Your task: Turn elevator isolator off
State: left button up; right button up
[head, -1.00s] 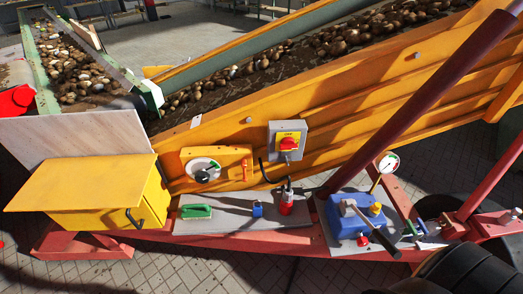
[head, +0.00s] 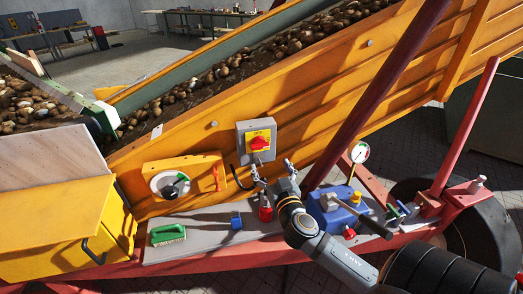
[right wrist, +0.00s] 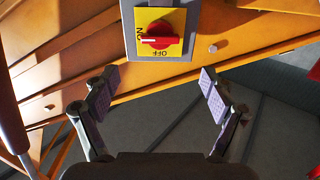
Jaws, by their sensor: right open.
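The elevator isolator is a grey box (head: 243,131) on the orange elevator side, with a yellow plate (head: 259,134) and a red rotary knob (head: 260,144). In the right wrist view the red knob (right wrist: 158,35) is at top centre, its pale-marked handle lying roughly level in the picture. The plate reads OFF below the knob and another label at its left. My right gripper (head: 272,171) is just below the isolator box in the head view. In the right wrist view its two fingers (right wrist: 157,92) are wide apart and empty, with the knob beyond them. My left gripper is not in view.
A grey shelf (head: 205,222) below holds a green brush (head: 167,235), a blue item (head: 236,221) and a red bottle (head: 265,211). A blue pump unit (head: 328,214) stands right of it. A yellow cabinet (head: 60,235) is at left. A dark red post (head: 370,85) slants up right of the isolator.

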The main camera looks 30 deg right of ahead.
aim_at(261, 146)
jog(key=p+x, duration=0.2)
jog(key=x, duration=0.7)
jog(key=shift+w+d+f, duration=0.1)
jog(key=shift+w+d, duration=0.1)
jog(key=shift+w, duration=0.5)
jog(key=c, duration=1.1)
